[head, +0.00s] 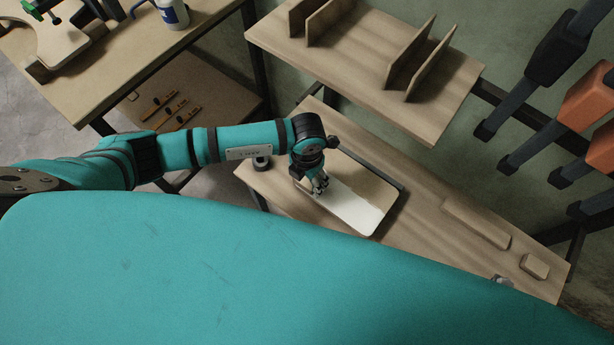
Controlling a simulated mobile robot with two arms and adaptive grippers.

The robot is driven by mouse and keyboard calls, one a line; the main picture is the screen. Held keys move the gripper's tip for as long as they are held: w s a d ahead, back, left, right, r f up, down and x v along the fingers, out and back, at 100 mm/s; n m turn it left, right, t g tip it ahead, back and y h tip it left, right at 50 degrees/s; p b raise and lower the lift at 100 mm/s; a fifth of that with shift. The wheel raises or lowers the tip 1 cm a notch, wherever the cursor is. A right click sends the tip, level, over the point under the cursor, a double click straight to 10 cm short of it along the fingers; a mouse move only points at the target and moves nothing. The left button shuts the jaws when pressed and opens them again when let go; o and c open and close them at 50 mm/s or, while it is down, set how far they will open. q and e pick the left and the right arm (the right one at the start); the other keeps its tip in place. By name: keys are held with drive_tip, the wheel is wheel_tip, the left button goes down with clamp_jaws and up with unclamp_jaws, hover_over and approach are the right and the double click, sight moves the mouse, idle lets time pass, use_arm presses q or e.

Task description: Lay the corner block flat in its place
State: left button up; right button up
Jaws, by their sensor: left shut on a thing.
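My left gripper (320,186) points down over the left part of a pale board (362,215) with rounded corners, which lies on the bench. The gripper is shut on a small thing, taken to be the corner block. The fingers hide most of it, and I cannot tell whether it touches the board. My right gripper is not in view.
The wooden bench (425,222) carries a long block (477,222) and a small rounded block (535,266) at right. A dark bar (372,168) edges the board's far side. A shelf (390,105) with upright slats overhangs behind. A large teal surface fills the foreground.

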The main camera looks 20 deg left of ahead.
use_arm(q)
drive_tip(key=shift+r+p, duration=1.35)
drive_tip(key=shift+r, duration=0.85)
idle(3.0)
drive_tip(key=shift+r+p, duration=2.15)
drive_tip(key=shift+r, duration=0.6)
drive_tip(key=o, duration=0.7)
drive_tip(key=shift+r, duration=0.1)
